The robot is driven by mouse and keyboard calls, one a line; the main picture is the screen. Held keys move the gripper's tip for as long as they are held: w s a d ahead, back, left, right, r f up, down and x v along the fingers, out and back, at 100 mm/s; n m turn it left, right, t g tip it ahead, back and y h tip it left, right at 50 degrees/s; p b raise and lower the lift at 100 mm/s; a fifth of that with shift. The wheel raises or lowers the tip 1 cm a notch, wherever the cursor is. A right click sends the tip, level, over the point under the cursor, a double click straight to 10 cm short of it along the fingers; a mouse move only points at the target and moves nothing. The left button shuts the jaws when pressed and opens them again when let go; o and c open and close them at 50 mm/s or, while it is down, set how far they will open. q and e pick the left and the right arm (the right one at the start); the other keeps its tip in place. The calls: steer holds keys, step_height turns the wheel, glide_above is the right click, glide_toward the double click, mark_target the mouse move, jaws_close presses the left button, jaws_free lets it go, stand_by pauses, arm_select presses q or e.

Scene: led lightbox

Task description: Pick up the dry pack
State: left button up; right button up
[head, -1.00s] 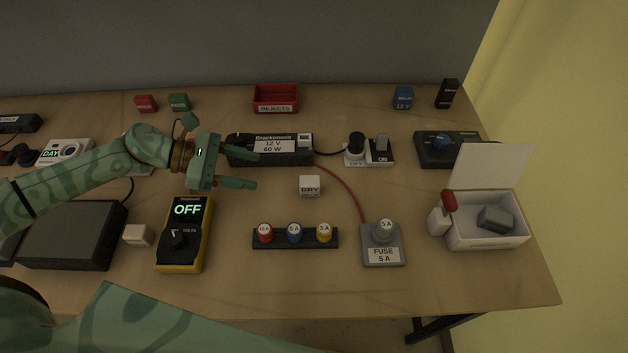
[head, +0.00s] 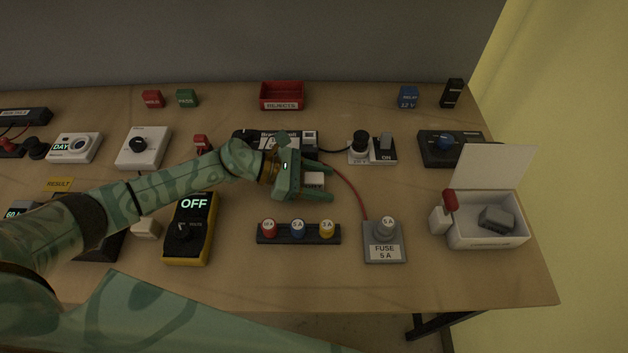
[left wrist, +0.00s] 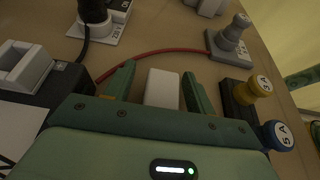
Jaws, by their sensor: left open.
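The dry pack (head: 314,180) is a small white block with a "DRY" label, lying on the table in front of the power supply. In the head view it is partly hidden by my left gripper (head: 318,182). In the left wrist view the dry pack (left wrist: 162,89) shows as a plain white block between the two open green fingers of my left gripper (left wrist: 157,84). A gap shows beside the right finger, and I cannot tell whether the left finger touches it. My right gripper is not in view.
The black power supply (head: 250,142) stands just behind. A fuse rack (head: 310,239) with red, blue and yellow fuses lies in front, and a grey fuse holder (head: 384,253) to the right. A red cable (head: 354,188) runs close by on the right.

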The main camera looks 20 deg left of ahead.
arm_select(q)
steer(key=shift+w+d+f, duration=0.1)
steer(key=shift+d+f, duration=0.05)
steer(key=shift+d, duration=0.2)
steer(key=c, duration=1.1)
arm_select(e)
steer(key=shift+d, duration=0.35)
arm_select(q)
steer(key=shift+o, duration=0.2)
